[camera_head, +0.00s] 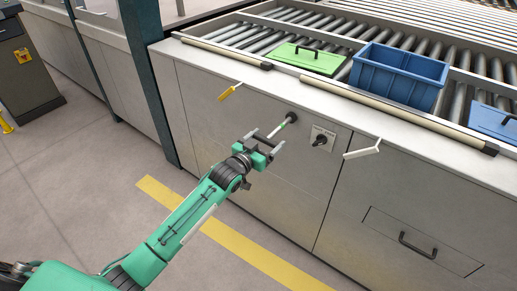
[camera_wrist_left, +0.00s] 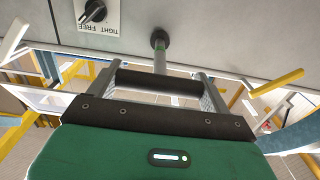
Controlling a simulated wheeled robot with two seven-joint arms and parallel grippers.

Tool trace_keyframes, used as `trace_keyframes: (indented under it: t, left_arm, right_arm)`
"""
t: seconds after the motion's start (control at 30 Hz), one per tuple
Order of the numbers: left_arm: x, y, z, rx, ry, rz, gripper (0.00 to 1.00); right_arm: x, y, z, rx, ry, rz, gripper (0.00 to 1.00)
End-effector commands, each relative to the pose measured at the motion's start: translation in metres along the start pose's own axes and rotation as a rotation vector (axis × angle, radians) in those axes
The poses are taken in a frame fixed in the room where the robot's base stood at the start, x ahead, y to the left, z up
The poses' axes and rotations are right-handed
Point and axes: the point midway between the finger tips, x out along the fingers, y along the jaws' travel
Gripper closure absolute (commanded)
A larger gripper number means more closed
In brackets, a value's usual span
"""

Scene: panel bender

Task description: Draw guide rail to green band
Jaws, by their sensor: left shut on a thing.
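The guide rail (camera_head: 277,129) is a thin pale rod standing out of a black collar (camera_head: 291,117) on the grey machine front. A narrow green band (camera_head: 284,123) shows on the rod just outside the collar; the wrist view shows the band (camera_wrist_left: 161,45) close to the collar too. My left gripper (camera_head: 264,142) is at the rod's outer end. In the wrist view its fingers are shut on a black crossbar (camera_wrist_left: 160,82) in line with the rod. My right gripper is not in view.
A black dial (camera_head: 320,141) on a TIGHT/FREE plate sits right of the collar. A yellow handle (camera_head: 229,92) and a white bracket (camera_head: 362,150) stick out nearby. A blue bin (camera_head: 399,78) and green lid (camera_head: 307,59) lie on the rollers above. The floor in front is clear.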

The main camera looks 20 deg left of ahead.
Motion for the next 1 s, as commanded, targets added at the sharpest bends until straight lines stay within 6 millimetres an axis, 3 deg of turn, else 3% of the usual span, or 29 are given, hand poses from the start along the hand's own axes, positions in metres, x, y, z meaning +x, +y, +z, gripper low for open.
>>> trace_keyframes:
  t: [0.03, 0.3, 0.7, 0.73, 0.8, 1.0]
  left_arm:
    - [0.011, -0.001, 0.0, -0.001, 0.004, -0.001, 0.59]
    - [0.05, 0.0, 0.0, -0.001, 0.002, 0.0, 0.59]
    - [0.054, 0.0, -0.001, -0.001, 0.0, 0.0, 0.59]
    - [0.054, 0.0, -0.001, -0.001, -0.001, 0.0, 0.14]
    - [0.054, 0.0, -0.001, 0.0, -0.001, 0.0, 0.01]
    - [0.054, 0.0, -0.001, 0.0, 0.0, 0.0, 0.0]
  right_arm:
    - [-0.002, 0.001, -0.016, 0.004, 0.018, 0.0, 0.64]
    - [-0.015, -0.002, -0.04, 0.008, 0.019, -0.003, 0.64]
    - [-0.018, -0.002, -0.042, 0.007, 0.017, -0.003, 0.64]
    - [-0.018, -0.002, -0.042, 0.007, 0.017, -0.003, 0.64]
    - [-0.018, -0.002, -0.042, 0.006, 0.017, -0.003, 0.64]
    - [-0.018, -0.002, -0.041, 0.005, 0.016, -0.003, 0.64]
